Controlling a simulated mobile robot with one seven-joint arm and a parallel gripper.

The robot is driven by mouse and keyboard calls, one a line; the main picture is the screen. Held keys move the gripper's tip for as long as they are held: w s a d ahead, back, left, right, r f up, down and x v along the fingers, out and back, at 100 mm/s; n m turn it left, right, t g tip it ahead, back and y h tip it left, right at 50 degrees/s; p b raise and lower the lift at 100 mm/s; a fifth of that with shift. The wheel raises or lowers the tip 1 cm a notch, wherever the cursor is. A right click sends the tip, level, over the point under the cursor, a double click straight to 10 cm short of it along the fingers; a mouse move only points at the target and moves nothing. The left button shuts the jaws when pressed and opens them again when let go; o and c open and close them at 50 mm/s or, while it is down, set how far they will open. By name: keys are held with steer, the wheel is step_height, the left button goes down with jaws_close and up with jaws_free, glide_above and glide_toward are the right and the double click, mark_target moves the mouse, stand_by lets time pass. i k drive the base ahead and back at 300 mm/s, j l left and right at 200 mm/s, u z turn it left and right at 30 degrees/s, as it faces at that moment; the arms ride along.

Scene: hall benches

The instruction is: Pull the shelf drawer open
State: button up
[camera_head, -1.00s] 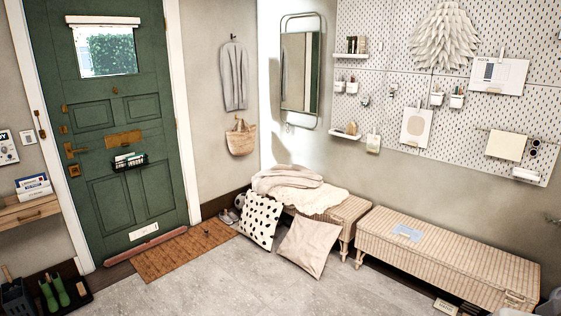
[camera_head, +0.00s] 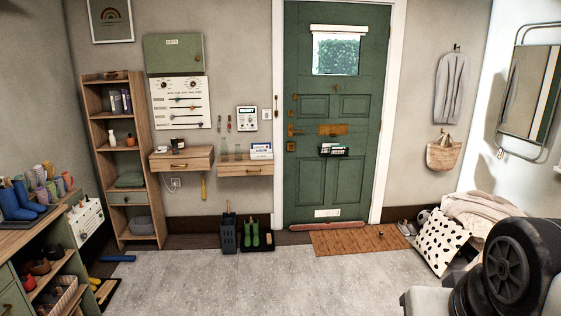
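A tall wooden shelf (camera_head: 141,160) stands against the back wall at the left. A grey-green drawer (camera_head: 129,198) with a small knob sits low in it and looks shut. Two wall-mounted wooden units, one with a drawer (camera_head: 181,163) and another with a drawer (camera_head: 245,170), hang between the shelf and the green door; both drawers look shut. My gripper is not in view; only a dark, rounded part of my own arm shows at the bottom right. The shelf is well across the room from me.
A bench with cubbies (camera_head: 50,277) and blue boots (camera_head: 18,203) stands at the left edge. A blue item (camera_head: 118,258) lies on the floor before the shelf. A black boot tray (camera_head: 258,248) and a doormat (camera_head: 358,240) lie near the door. The middle floor (camera_head: 260,285) is clear.

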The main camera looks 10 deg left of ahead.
mark_target(192, 164)
steer(key=u, duration=1.2)
steer(key=i+u, duration=0.15)
steer(key=i, duration=5.3)
steer(key=i+j+z, duration=0.1)
steer(key=i+z, duration=0.2)
steer(key=i, duration=0.35)
